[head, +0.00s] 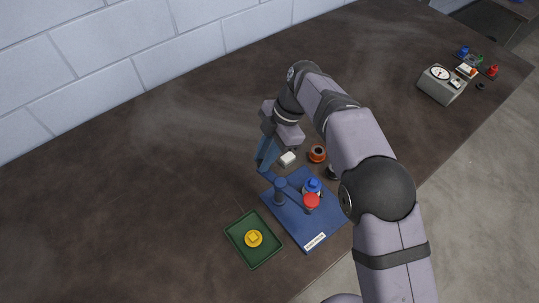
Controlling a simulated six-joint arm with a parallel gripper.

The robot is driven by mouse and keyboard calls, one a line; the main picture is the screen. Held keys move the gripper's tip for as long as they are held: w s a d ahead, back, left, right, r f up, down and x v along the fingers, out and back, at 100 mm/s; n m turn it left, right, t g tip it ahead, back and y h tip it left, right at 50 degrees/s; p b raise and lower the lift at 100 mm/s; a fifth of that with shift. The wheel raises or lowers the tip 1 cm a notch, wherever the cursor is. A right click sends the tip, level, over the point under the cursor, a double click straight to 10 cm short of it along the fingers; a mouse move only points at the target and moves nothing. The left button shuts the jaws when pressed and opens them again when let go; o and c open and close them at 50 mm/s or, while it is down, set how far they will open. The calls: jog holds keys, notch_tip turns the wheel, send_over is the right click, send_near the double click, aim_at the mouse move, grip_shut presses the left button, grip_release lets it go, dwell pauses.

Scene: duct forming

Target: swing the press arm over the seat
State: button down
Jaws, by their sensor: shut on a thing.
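The press stands on a blue base plate (322,231) with a white label at its front edge. A dark blue post (280,196) rises from the plate's left part. The slim blue press arm (294,200) runs from the post's top, with a red cap (311,201) close to its right end. A blue knob (313,184) is just behind the red cap. The exact contact is small and hard to see. I cannot make out the seat clearly.
A green tray (239,249) with a yellow piece (253,239) lies left of the plate. A white block (287,159) and an orange ring-like part (317,153) lie behind it. A gauge box (441,85) stands far right. The table's left is clear.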

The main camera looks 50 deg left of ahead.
jog(key=s+n, duration=0.1)
jog(key=n+h, duration=0.1)
jog(key=n, duration=0.1)
jog(key=shift+s+d+r+p, duration=0.1)
jog(key=shift+s+p, duration=0.2)
jog(key=shift+s, duration=0.05)
jog(key=shift+s+d+n+t+h+p, duration=0.25)
jog(key=shift+s+d+n+h, duration=0.3)
jog(key=shift+n, duration=0.85)
jog(key=shift+s+d+n+t+h+p, duration=0.2)
jog(key=shift+s+d+n+h, duration=0.35)
jog(key=shift+n, duration=0.85)
jog(key=shift+s+d+n+t+h+p, duration=0.15)
jog(key=shift+s+d+n+t+h, duration=0.35)
jog(key=shift+n, duration=0.9)
jog(key=shift+s+a, duration=0.1)
jog(key=shift+s, duration=0.05)
jog(key=c, duration=1.6)
grip_release()
jog(key=shift+c, duration=0.2)
jog(key=shift+r, duration=0.1)
